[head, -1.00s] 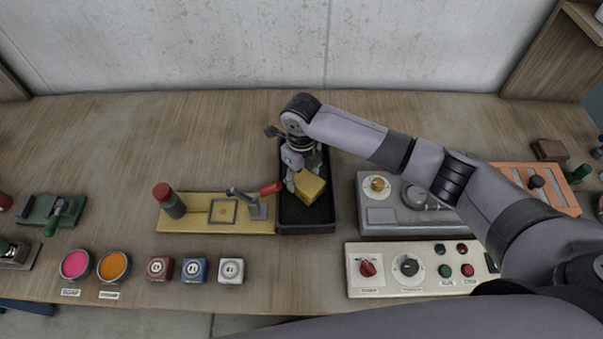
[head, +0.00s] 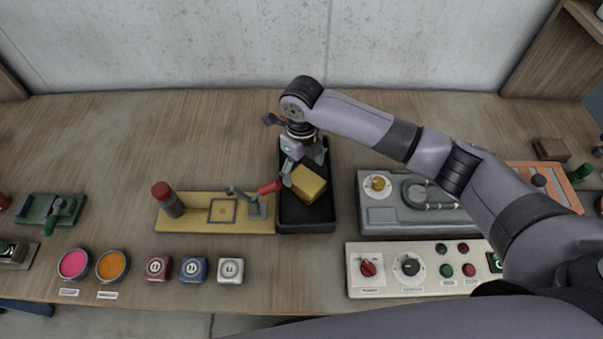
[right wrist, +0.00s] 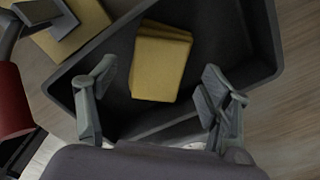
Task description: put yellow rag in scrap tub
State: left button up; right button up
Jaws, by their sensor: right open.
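The yellow rag (head: 309,184), a folded block-like piece, is inside the black scrap tub (head: 306,217) near the middle of the bench. In the right wrist view the rag (right wrist: 161,62) lies within the tub (right wrist: 222,40), beyond the fingertips. My right gripper (head: 304,168) is over the tub, close to the rag. Its fingers (right wrist: 158,82) are spread apart on either side, with nothing gripped between them. In the head view the gripper covers the back part of the tub. My left gripper does not show.
A yellow plate fixture with a red-handled lever (head: 238,211) adjoins the tub's left side. A grey machine (head: 410,204) and a control panel (head: 420,268) stand to the right. Small blocks (head: 193,270) and paint pots (head: 112,264) sit at front left. The bench behind the fixture is clear.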

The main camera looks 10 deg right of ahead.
aim_at(301, 177)
notch_tip(301, 177, up, 9)
jog(key=b, duration=0.1)
jog(key=shift+f, duration=0.15)
